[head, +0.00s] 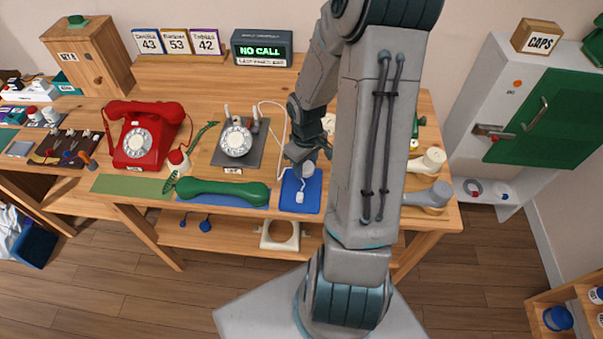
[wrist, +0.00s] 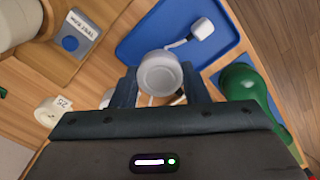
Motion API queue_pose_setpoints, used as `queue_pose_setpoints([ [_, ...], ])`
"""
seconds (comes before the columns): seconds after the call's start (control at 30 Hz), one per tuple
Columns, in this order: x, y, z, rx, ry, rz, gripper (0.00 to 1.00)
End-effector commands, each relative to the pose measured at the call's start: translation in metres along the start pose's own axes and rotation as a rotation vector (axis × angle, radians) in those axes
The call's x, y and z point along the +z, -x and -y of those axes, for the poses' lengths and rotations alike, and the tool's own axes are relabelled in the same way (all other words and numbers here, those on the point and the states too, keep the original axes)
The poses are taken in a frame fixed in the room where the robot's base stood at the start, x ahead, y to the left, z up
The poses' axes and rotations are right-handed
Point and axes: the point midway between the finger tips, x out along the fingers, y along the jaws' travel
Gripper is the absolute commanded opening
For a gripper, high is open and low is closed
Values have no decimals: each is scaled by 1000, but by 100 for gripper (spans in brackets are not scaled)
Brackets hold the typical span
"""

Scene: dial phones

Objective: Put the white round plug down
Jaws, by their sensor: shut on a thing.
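The white round plug (wrist: 159,75) sits between the two fingers of my gripper (wrist: 160,92) in the wrist view, and the gripper is shut on it. In the head view, the plug (head: 306,169) shows at the tips of my gripper (head: 298,160), over the upper part of a blue mat (head: 299,203). The blue mat (wrist: 140,45) also shows beneath and beyond the plug in the wrist view. A white squarish connector (wrist: 202,28) on a white cord lies on the mat. I cannot tell whether the plug touches the mat.
A green handset (head: 222,191) lies left of the mat. A red dial phone (head: 147,137) and a white dial on a dark base (head: 236,142) stand further left. Grey and cream handset-like pieces (head: 430,194) stand to the right. A green-doored cabinet (head: 540,115) is at far right.

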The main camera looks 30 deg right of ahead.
Motion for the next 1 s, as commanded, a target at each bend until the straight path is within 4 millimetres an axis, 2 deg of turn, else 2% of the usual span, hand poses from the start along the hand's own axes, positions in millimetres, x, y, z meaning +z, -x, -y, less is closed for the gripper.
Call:
queue_pose_setpoints([
  [0.1, -12, -7, 1, -1, 1, 0, 21],
  [0.27, -15, -12, 1, 1, -1, 0, 21],
  [0.53, -14, -46, 2, -1, 0, 3, 21],
  [0.97, -15, -54, 1, 1, -2, -1, 21],
  [1.0, -14, -52, 1, 1, -2, -1, 52],
])
